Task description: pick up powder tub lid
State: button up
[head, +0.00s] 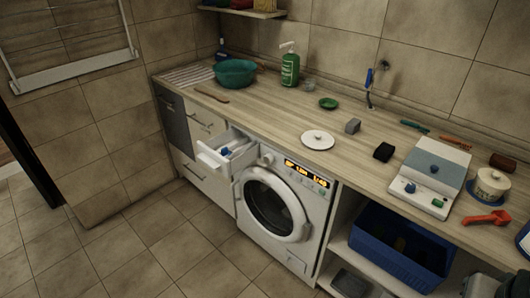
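A round white disc with a small knob at its middle, which looks like the powder tub lid (318,140), lies flat on the wooden counter (290,119) above the washing machine. Nothing covers it. A cream tub (492,184) stands on a blue round base at the counter's right end; I cannot tell whether its top is open. My gripper is not in view.
A grey block (352,126) and a black block (383,152) lie right of the disc, a green dish (328,103) behind it. The white drawer (227,150) stands open left of the washing machine (277,205). Floor in front is clear.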

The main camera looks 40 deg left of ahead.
aim_at(316, 140)
jog(key=z, duration=0.15)
jog(key=k, duration=0.25)
jog(key=u, duration=1.75)
jog(key=i, duration=1.85)
jog(key=z, duration=1)
jog(key=i, duration=0.4)
jog(key=z, duration=0.25)
